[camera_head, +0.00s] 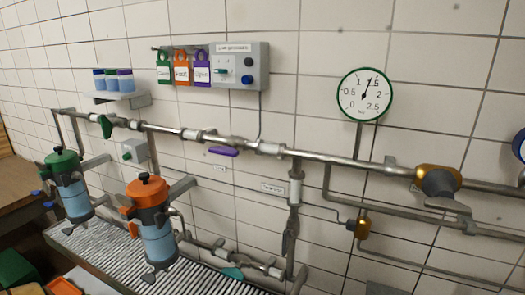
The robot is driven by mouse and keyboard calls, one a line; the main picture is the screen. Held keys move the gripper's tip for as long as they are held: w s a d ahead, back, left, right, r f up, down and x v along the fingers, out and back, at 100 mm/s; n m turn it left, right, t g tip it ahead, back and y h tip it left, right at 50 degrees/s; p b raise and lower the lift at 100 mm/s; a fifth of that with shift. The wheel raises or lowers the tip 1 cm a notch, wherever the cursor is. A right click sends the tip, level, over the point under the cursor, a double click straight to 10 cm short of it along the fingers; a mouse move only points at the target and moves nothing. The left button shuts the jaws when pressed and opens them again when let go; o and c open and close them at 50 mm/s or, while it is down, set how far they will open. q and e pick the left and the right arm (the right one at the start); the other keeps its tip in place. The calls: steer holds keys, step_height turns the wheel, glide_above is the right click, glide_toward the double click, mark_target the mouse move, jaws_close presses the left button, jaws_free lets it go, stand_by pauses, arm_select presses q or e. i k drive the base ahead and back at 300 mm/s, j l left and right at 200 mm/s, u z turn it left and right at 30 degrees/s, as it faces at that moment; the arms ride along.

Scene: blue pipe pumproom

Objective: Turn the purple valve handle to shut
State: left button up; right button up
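The purple valve handle (223,151) sits on the upper grey pipe (330,160), left of the middle of the view. It lies roughly along the pipe, just under a valve body (228,141). Nothing touches the handle. Neither of my grippers shows in this view.
A green valve handle (105,126) is farther left on the same pipe. A green-rimmed gauge (364,95), a grey control box (239,66) and coloured tags (181,68) are on the tiled wall. Blue canisters with green (62,160) and orange (147,190) tops stand below. A gold-and-grey fitting (438,181) is at right.

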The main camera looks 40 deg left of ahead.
mark_target(231, 152)
steer(key=u, duration=1.55)
